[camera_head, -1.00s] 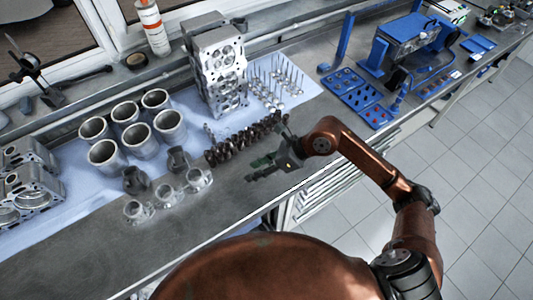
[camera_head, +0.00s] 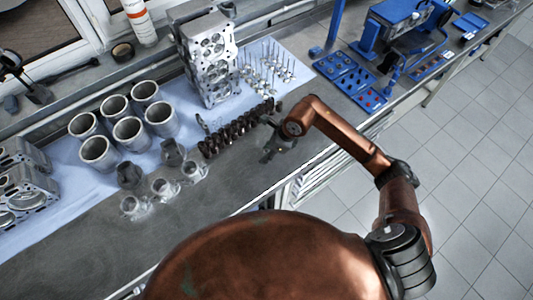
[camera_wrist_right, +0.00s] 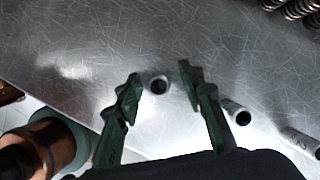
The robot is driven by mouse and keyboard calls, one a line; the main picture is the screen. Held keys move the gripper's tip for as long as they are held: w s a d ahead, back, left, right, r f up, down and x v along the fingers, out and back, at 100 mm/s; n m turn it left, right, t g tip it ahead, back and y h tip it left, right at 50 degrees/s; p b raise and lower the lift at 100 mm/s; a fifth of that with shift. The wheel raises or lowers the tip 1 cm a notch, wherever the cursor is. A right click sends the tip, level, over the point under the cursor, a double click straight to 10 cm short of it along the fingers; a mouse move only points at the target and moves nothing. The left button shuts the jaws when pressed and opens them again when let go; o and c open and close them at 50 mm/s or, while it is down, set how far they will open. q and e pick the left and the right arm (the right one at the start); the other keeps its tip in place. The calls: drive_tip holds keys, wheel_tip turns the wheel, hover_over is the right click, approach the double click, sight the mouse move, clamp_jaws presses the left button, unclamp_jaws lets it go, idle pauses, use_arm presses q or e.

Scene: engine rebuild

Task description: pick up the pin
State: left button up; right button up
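A small metal pin (camera_wrist_right: 158,85), a hollow tube seen nearly end-on, stands or lies on the scratched metal bench in the right wrist view. My right gripper (camera_wrist_right: 157,82) is open, with its two green fingers on either side of the pin and gaps visible to both. I cannot tell how high the fingertips are above the bench. In the head view the right gripper (camera_head: 270,154) points down at the bench just in front of the dark springs; the pin is not discernible there. My left gripper is not in view.
Two similar tubes (camera_wrist_right: 236,111) (camera_wrist_right: 301,143) lie to the right in the wrist view. Dark springs (camera_head: 238,128) stand behind the gripper. Pistons (camera_head: 163,188), cylinder liners (camera_head: 130,133) and a cylinder head (camera_head: 211,58) lie to the left. Blue trays (camera_head: 345,73) are at right.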

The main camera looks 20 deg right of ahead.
drive_tip(key=shift+c, duration=0.4)
clamp_jaws()
idle(0.4)
